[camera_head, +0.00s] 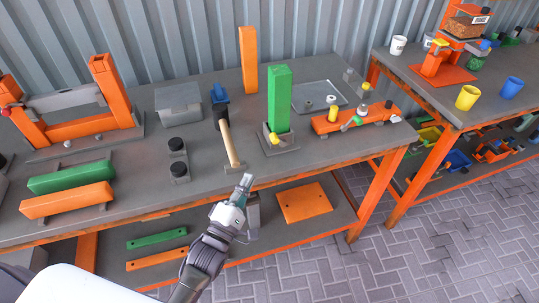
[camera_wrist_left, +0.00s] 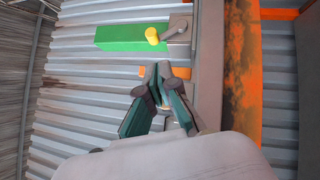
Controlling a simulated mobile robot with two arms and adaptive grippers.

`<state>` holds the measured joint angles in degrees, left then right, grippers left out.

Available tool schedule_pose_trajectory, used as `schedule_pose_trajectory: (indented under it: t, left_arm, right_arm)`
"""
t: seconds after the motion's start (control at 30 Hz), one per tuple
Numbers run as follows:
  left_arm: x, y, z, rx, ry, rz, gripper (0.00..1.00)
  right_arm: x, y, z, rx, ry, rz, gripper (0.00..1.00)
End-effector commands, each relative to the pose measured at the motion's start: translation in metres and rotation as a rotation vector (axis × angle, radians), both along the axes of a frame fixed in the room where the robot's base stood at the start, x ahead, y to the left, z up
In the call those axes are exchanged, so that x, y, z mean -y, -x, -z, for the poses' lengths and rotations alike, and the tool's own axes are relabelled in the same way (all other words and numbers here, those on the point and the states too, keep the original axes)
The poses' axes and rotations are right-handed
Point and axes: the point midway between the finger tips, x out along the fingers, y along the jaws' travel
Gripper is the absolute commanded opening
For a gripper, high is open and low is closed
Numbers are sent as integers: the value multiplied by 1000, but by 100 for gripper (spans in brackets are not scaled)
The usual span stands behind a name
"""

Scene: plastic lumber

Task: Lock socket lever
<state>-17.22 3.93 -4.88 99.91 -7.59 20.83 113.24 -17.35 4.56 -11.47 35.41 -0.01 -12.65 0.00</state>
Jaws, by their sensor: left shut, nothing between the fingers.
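A green post (camera_head: 279,97) stands upright in a grey socket (camera_head: 284,146) near the table's front edge. A lever with a yellow knob (camera_head: 274,138) is at the foot of the post, on its front side. In the left wrist view the green post (camera_wrist_left: 118,37) lies sideways, with the yellow knob (camera_wrist_left: 152,36) and a grey lever arm (camera_wrist_left: 175,27) by the socket. My left gripper (camera_head: 246,180) is shut and empty, in front of the table edge, lower left of the socket and apart from the lever. Its closed fingers (camera_wrist_left: 165,70) show below the knob in the wrist view. My right gripper is not in view.
A wooden-handled mallet (camera_head: 231,146) lies left of the socket. A metal tray (camera_head: 319,93) is behind it, and an orange fixture (camera_head: 330,122) stands to the right. Green (camera_head: 70,177) and orange (camera_head: 67,200) bars lie at the left. The floor in front is free.

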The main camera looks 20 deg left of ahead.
Motion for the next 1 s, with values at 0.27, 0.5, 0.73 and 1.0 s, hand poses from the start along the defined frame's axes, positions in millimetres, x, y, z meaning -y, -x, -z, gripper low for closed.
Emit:
schedule_pose_trajectory:
  t: [0.27,0.5,0.73,1.0]
  left_arm:
    - [0,0,-8,18,27,7,0]
    - [1,-5,-10,18,26,6,0]
    - [6,-40,-20,19,27,5,0]
    - [13,-82,-29,17,25,5,0]
  right_arm:
    - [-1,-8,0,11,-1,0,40]
    - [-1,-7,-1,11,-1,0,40]
    - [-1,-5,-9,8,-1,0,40]
    - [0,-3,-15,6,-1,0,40]
